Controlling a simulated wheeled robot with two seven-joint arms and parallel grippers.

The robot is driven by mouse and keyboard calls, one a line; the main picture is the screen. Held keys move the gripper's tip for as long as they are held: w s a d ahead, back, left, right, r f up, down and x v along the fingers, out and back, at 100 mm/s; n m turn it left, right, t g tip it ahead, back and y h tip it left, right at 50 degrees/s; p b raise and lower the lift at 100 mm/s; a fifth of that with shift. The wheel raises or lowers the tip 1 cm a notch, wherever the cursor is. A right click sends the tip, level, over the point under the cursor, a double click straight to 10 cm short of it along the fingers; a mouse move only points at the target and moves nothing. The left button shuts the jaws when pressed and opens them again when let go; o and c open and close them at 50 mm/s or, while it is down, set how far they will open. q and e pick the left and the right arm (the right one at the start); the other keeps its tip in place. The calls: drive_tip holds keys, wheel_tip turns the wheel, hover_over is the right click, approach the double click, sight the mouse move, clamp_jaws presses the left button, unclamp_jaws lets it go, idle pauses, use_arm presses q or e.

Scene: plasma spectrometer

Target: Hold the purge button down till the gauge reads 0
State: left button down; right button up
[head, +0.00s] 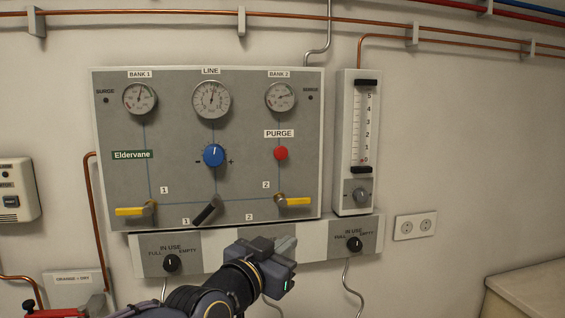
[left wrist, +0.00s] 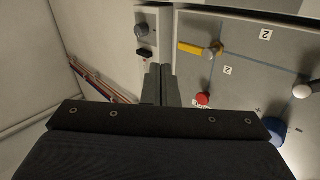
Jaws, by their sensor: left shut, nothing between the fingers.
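The red purge button (head: 281,153) is on the right part of the grey panel, under the PURGE label. It also shows in the left wrist view (left wrist: 203,99), just beside the fingertips. Three round gauges sit along the panel's top: BANK 1 (head: 140,98), LINE (head: 211,99) and BANK 2 (head: 281,96). Their exact readings are too small to tell. My left gripper (head: 290,243) is shut and empty, below the panel in front of the lower strip. In the left wrist view its closed fingers (left wrist: 158,84) are apart from the button. My right gripper is not in view.
A blue knob (head: 213,155), yellow levers (head: 131,211) (head: 297,201) and a black lever (head: 206,212) stick out of the panel. A flow meter (head: 356,140) stands right of it. The lower strip has black knobs (head: 171,263) (head: 354,243). A counter edge (head: 525,290) is at lower right.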

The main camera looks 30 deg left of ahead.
use_arm(q)
drive_tip(key=w+r+t, duration=0.2)
drive_tip(key=r+t, duration=0.1)
drive_tip(key=r, duration=0.3)
drive_tip(key=w+r+t+y, duration=0.1)
drive_tip(key=w+r+t, duration=0.1)
drive_tip(key=r, duration=0.5)
drive_tip(key=shift+a+t+p, duration=0.35)
drive_tip(key=shift+t+p, duration=0.05)
drive_tip(key=shift+r, duration=0.1)
drive_tip(key=p, duration=0.2)
approach(284, 150)
drive_tip(key=w+d+r, duration=0.3)
drive_tip(key=shift+w+a+r+b, duration=0.15)
drive_tip(key=shift+w+a+b, duration=0.2)
drive_tip(key=shift+w+a, duration=0.35)
drive_tip(key=shift+w, duration=0.15)
idle(0.4)
drive_tip(key=shift+w+a+b, duration=0.2)
drive_tip(key=shift+w+b, duration=0.05)
drive_tip(key=shift+b, duration=0.1)
drive_tip(key=shift+w+a+y, duration=0.4)
idle(3.3)
